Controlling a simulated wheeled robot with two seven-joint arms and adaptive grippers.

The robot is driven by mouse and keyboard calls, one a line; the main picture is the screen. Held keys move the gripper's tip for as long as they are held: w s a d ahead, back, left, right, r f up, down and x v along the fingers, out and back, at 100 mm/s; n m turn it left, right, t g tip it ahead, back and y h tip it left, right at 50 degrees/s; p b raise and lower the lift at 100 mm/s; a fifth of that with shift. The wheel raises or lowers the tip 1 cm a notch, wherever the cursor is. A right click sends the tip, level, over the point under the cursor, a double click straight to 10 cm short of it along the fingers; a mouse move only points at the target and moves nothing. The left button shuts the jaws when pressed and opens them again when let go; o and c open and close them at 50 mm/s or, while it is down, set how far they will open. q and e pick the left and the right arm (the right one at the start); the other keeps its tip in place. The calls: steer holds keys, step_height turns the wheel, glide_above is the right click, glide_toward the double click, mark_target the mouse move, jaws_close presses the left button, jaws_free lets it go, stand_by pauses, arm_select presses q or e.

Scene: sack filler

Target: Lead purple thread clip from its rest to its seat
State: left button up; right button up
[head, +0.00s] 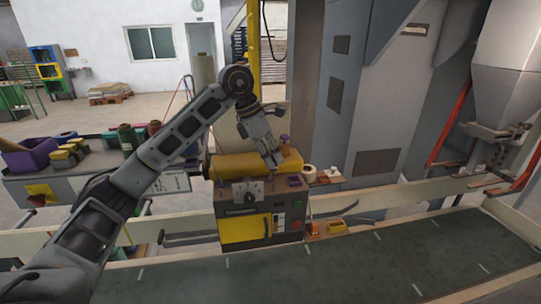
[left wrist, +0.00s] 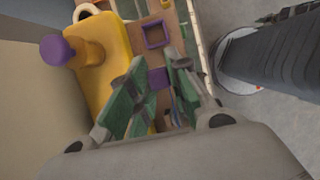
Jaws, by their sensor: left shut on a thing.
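My left gripper (head: 275,163) points down over the yellow-topped machine (head: 228,166). In the left wrist view its green-padded fingers (left wrist: 155,92) stand on either side of a small purple block, the thread clip (left wrist: 157,77), and are shut on it. A hollow square purple frame (left wrist: 154,34), which looks like the seat, lies on the brown surface a short way beyond the clip. In the head view a purple piece (head: 294,181) shows on the machine's top, right of the gripper. The clip's underside is hidden. My right gripper is not in view.
A purple knob (left wrist: 57,50) on a yellow post rises from the yellow housing (left wrist: 102,52), beside the fingers. A pale roll (head: 309,173) stands right of the machine. A green conveyor belt (head: 400,258) runs along the front. A purple bin (head: 30,156) stands far left.

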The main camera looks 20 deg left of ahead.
arm_select(q)
steer(key=shift+w+d, duration=0.2)
steer(key=shift+d, duration=0.05)
steer(key=shift+w+d+f+p, duration=0.1)
steer(key=shift+w+d+f, duration=0.4)
steer(key=shift+d, duration=0.3)
steer(key=shift+w+d+f+p, duration=0.15)
steer(key=shift+w+d+f, duration=0.2)
steer(key=shift+w+d, duration=0.4)
steer(key=shift+w+d+f+p, duration=0.1)
steer(key=shift+w+d+f, duration=0.35)
steer(key=shift+d, duration=0.45)
steer(key=shift+f+b, duration=0.7)
steer(key=shift+f, duration=0.6)
